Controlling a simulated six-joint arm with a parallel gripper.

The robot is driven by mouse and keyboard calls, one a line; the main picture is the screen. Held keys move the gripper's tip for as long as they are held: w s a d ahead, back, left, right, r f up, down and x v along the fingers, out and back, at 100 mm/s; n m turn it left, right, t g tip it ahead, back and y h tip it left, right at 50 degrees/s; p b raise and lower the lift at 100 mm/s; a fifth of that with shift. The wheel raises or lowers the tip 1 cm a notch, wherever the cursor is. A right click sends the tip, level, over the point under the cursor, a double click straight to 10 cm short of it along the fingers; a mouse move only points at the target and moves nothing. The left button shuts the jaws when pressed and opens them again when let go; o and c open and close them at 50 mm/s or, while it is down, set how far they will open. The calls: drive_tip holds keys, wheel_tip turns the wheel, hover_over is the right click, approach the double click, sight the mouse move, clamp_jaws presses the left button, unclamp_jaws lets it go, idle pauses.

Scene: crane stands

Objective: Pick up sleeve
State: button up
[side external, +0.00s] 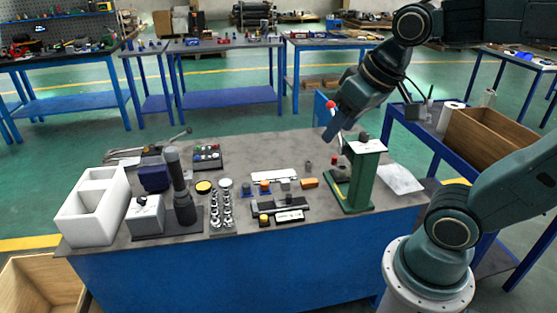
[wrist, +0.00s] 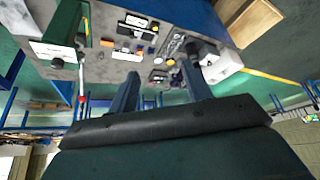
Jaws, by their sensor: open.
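I cannot tell for certain which part is the sleeve. A small grey piece (side external: 285,184) stands near the middle of the grey bench top, left of an orange block (side external: 309,183). Small blue and orange-red pieces (side external: 265,187) stand to its left. My gripper (side external: 337,130) is in the air above the back of the bench, near the top of the green stand (side external: 359,182). In the wrist view my gripper (wrist: 160,90) has its two fingers wide apart, with nothing between them.
A red-knobbed lever (side external: 331,105) rises by the green stand. At the left are a white tray (side external: 70,215), a dark column (side external: 181,195) and a silver box (side external: 145,215). A rack of metal parts (side external: 222,218) stands near the front. Clear bench lies behind the small parts.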

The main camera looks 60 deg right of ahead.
drive_tip(key=w+d+f+m+g+h, duration=0.1)
drive_tip(key=w+d+f+m, duration=0.25)
drive_tip(key=w+d, duration=0.55)
drive_tip(key=w+d+f+m+g+h, duration=0.1)
drive_tip(key=w+d+f+m, duration=0.35)
drive_tip(key=w, duration=0.65)
drive_tip(key=w+d+f+m+g+h, duration=0.1)
drive_tip(key=d+f+m, duration=0.3)
drive_tip(key=d+f, duration=0.5)
drive_tip(key=w+d+f+m+g+h, duration=0.1)
drive_tip(key=w+d+f+m, duration=0.3)
drive_tip(key=d+f, duration=0.6)
drive_tip(key=shift+d+g, duration=0.3)
drive_tip(key=shift+g, duration=0.4)
drive_tip(key=shift+f, duration=0.15)
approach(309, 162)
drive_tip(key=shift+x, duration=2.45)
drive_tip(key=shift+f, duration=0.1)
drive_tip(key=shift+x, duration=2.5)
